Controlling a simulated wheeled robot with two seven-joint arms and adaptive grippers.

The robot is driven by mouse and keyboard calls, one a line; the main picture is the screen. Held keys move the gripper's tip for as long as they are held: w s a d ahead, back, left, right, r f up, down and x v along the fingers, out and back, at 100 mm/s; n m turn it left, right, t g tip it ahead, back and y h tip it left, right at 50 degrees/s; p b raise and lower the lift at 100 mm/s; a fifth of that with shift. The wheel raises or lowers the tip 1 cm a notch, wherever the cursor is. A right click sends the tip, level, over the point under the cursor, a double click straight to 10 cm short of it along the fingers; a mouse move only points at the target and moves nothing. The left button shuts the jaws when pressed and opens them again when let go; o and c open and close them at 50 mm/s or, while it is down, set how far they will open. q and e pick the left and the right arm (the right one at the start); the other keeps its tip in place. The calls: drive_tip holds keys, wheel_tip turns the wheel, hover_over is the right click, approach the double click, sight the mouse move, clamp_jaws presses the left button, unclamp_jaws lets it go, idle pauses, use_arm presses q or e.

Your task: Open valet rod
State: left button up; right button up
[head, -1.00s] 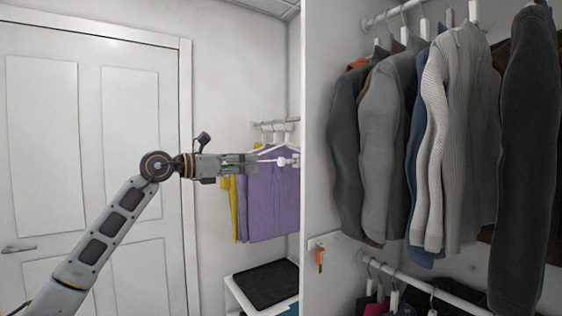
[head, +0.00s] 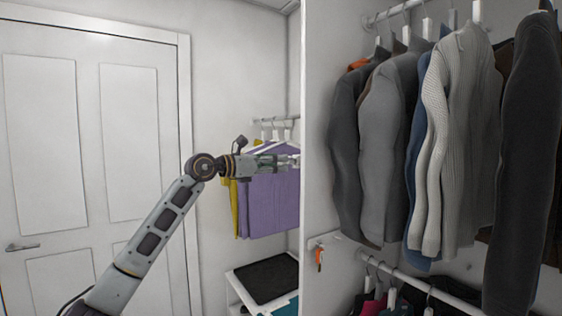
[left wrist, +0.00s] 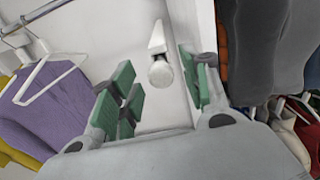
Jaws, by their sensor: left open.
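The valet rod (left wrist: 160,68) is a short white rod with a round knob end, mounted on the white wardrobe side panel. In the left wrist view its knob shows in the gap between my fingers, slightly beyond the green-padded tips. My left gripper (left wrist: 157,88) is open, with one finger on each side of the rod, and I see no contact. In the head view the left gripper (head: 284,162) points right at the panel's edge, where its fingers hide the rod. My right gripper is not in view.
The white wardrobe panel (head: 316,180) stands just right of the gripper. Jackets and sweaters (head: 440,140) hang beyond it. A purple garment (head: 270,205) hangs close by the gripper, with a white hanger (left wrist: 45,75) near it. A low shelf (head: 265,278) stands below.

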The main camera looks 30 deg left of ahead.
use_arm(q)
drive_tip(key=shift+x, duration=1.15)
drive_tip(key=shift+c, duration=1.1)
clamp_jaws()
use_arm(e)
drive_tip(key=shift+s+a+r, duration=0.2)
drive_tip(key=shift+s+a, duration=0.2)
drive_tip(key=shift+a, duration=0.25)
